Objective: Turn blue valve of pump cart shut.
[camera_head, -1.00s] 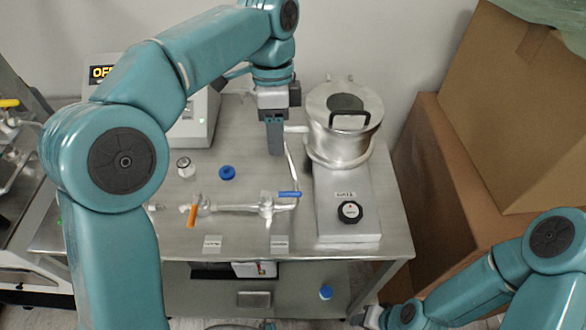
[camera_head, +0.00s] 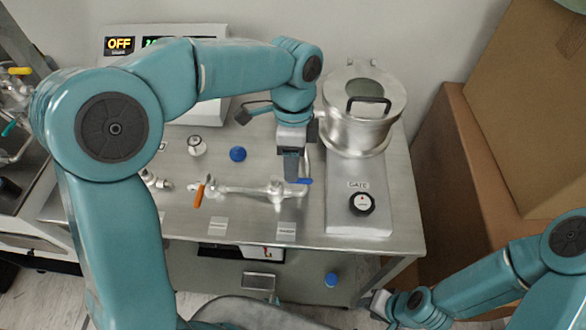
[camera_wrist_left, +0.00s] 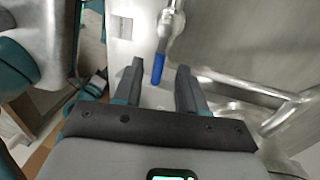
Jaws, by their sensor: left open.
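The blue valve handle (camera_head: 304,181) sits at the right end of the metal pipe (camera_head: 245,190) on the pump cart's steel top (camera_head: 255,232). In the head view it is partly hidden by my left gripper (camera_head: 291,168), which points down at it. In the left wrist view the blue handle (camera_wrist_left: 158,69) appears between the two open fingertips (camera_wrist_left: 160,66), with gaps on both sides. Whether the fingers are level with it in depth I cannot tell. My right gripper (camera_head: 376,303) is low at the right, in front of the cart, its jaws unclear.
An orange valve handle (camera_head: 200,192) is at the pipe's left. A lidded steel vessel (camera_head: 360,126) and a black GATE knob (camera_head: 362,203) stand right of the blue valve. A blue cap (camera_head: 238,154) lies behind the pipe. Cardboard boxes (camera_head: 475,160) crowd the right side.

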